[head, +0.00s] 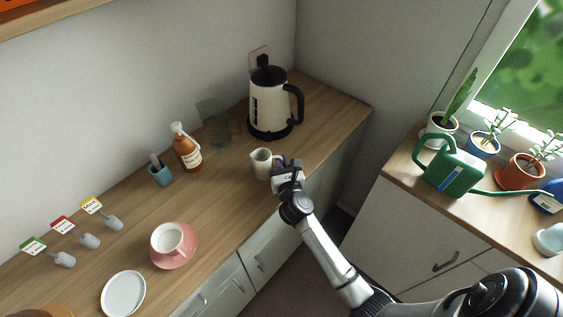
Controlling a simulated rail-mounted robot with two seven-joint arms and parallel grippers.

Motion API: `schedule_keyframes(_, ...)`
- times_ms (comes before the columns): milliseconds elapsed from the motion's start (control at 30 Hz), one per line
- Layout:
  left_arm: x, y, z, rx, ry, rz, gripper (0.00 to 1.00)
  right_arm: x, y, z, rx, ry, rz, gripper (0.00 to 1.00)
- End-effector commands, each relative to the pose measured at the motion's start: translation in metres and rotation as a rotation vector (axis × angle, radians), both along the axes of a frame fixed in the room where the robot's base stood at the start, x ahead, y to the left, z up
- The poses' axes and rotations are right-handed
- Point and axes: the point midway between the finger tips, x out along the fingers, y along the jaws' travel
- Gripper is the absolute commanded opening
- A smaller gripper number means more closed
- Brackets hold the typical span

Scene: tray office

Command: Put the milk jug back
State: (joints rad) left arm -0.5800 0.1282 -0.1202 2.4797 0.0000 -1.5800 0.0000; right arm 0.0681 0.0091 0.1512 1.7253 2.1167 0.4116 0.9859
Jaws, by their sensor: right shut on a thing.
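The milk jug (260,161) is a small cream-white jug. It stands upright on or just above the wooden counter (214,190), in front of the kettle; I cannot tell whether its base touches the wood. My right gripper (276,170) is shut on the jug from its right side, and its fingers hide that side. My right arm reaches in from the lower right. My left gripper is not in view.
A cream kettle (270,108) stands behind the jug. A green watering can (452,170) stands right.

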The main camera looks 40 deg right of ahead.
Motion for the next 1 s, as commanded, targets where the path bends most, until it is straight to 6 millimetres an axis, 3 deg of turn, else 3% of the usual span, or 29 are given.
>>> schedule_keyframes(300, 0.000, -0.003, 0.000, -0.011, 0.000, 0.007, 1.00, 0.000, 0.000, -0.001, 0.000, 0.000, 0.000, 0.35)
schedule_keyframes(633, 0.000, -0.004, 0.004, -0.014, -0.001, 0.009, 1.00, -0.001, 0.001, 0.004, 0.001, 0.000, 0.000, 0.35)
schedule_keyframes(1000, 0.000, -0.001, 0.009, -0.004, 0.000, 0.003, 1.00, -0.057, 0.031, 0.002, 0.002, 0.002, 0.000, 0.35)
